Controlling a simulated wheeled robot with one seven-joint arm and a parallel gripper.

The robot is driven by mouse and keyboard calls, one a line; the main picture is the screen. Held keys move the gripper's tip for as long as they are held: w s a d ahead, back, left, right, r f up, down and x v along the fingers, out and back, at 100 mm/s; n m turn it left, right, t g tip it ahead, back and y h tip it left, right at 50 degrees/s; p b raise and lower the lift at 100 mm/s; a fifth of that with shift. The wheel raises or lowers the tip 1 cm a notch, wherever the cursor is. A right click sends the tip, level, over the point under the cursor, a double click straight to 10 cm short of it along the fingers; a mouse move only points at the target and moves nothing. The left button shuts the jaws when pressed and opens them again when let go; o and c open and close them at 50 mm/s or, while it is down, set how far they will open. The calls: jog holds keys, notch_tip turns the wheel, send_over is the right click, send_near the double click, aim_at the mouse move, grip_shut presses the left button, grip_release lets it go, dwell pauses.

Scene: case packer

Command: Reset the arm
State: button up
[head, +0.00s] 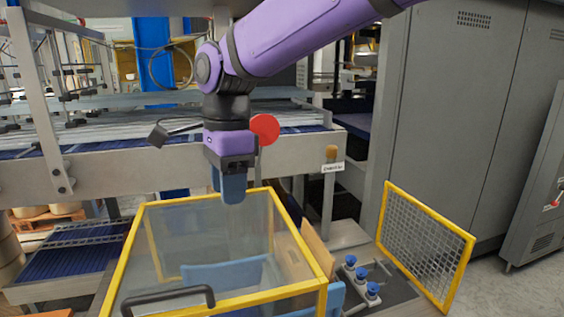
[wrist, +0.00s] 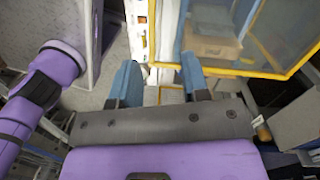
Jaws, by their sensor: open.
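My gripper (head: 232,195) hangs from my purple arm with its blue fingers pointing down, near the back edge of a yellow-framed clear enclosure (head: 131,250) in the head view. In the wrist view my gripper (wrist: 158,78) shows two blue fingers spread apart with nothing between them. Whether the fingertips are level with the enclosure's top rim cannot be told.
Under the clear panel in the wrist view lies a brown box (wrist: 211,46). A yellow mesh panel (head: 425,240) and several blue-topped knobs (head: 361,273) stand at right. A red disc (head: 265,129) sits behind my wrist. A conveyor frame (head: 110,168) spans the left; grey cabinets (head: 460,110) stand right.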

jog(key=s+d+r+n+t+y, duration=0.1)
jog(key=d+r+n+t, duration=0.15)
jog(key=d, duration=0.95)
jog(key=d+r+n+t, duration=0.1)
jog(key=d+r+n, duration=0.2)
jog(key=d, duration=0.9)
jog(key=s+d+f+n+t, duration=0.1)
jog(key=s+d+f+n, duration=0.1)
jog(key=s+d, duration=0.4)
jog(key=s+d+f+n+t+h, duration=0.1)
jog(key=s+d+n, duration=0.3)
jog(key=d, duration=0.6)
jog(key=s+f+t, duration=0.1)
jog(key=s, duration=0.1)
jog(key=shift+s+f, duration=0.3)
jog(key=shift+s, duration=0.1)
